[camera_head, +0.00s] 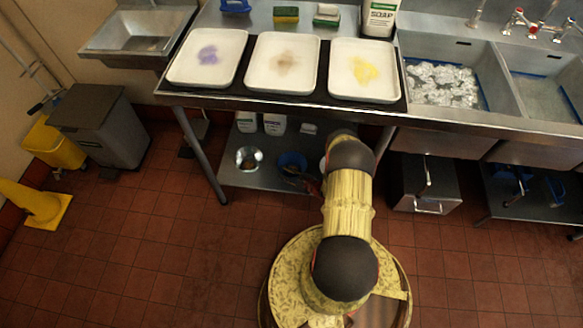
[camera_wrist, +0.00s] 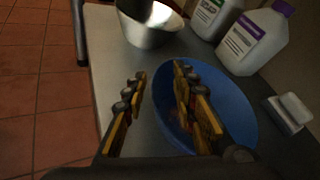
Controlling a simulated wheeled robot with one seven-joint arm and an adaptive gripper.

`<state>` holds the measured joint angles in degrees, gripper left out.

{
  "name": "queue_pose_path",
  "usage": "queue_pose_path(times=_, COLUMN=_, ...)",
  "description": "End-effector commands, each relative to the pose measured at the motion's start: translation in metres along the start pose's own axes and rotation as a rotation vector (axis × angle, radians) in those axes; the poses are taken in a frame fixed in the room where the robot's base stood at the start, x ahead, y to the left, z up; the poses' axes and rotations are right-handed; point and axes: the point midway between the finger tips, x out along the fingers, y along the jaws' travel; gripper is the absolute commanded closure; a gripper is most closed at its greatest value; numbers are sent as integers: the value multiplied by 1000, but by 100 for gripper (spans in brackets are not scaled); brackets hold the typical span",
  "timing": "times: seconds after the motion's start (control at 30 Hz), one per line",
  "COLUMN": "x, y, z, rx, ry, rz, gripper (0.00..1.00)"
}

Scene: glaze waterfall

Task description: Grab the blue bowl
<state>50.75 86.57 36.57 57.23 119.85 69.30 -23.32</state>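The blue bowl (camera_head: 291,159) sits on the lower metal shelf under the counter. In the wrist view the blue bowl (camera_wrist: 232,98) fills the middle right. My gripper (camera_wrist: 159,74) is open at the bowl's left rim. One finger appears over the inside of the bowl and the other over the shelf outside it, with the rim between them. I cannot tell whether either finger touches the bowl. In the head view my arm partly hides the gripper.
A metal bowl (camera_wrist: 150,25) stands close to the blue bowl's far left side. White bottles (camera_wrist: 255,40) and a small white and grey block (camera_wrist: 289,112) stand beyond and right of it. The counter (camera_head: 310,103) with three trays is above; a table leg (camera_head: 203,160) is at the left.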

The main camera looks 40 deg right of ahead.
Motion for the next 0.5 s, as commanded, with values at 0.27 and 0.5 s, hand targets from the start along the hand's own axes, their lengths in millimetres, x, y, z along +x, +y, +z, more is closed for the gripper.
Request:
queue_pose_path(times=0.27, x=0, y=0, z=0, rx=0, ry=0, rz=0, gripper=90)
queue_pose_path(times=0.5, x=0, y=0, z=0, rx=0, ry=0, rz=1, gripper=100)
